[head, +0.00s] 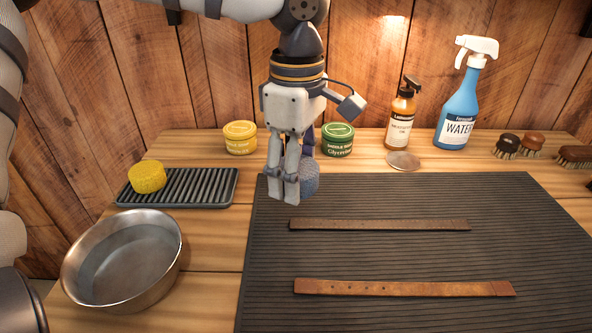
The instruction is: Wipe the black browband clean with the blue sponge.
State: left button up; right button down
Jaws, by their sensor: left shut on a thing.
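My left gripper (285,192) points down over the back left part of the dark ribbed mat (420,195). It is shut on the blue sponge (309,181), which is partly hidden behind the fingers. A dark, dusty-brown strap (380,225), the darker of two and apparently the black browband, lies flat across the mat, in front and to the right of the sponge. The sponge is apart from it. A tan-brown strap (405,288) with small holes lies nearer the front. My right gripper is not in view.
A metal bowl of water (75,275) stands at left. Behind it, a yellow sponge (147,177) sits on a ribbed tray (205,190). Yellow (240,138) and green (338,140) tins, an amber bottle (400,118), a blue spray bottle (459,110) and several brushes (532,144) line the back.

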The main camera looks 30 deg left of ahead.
pick_arm(q)
notch_tip(320, 180, up, 8)
dwell(0.4)
dwell(0.6)
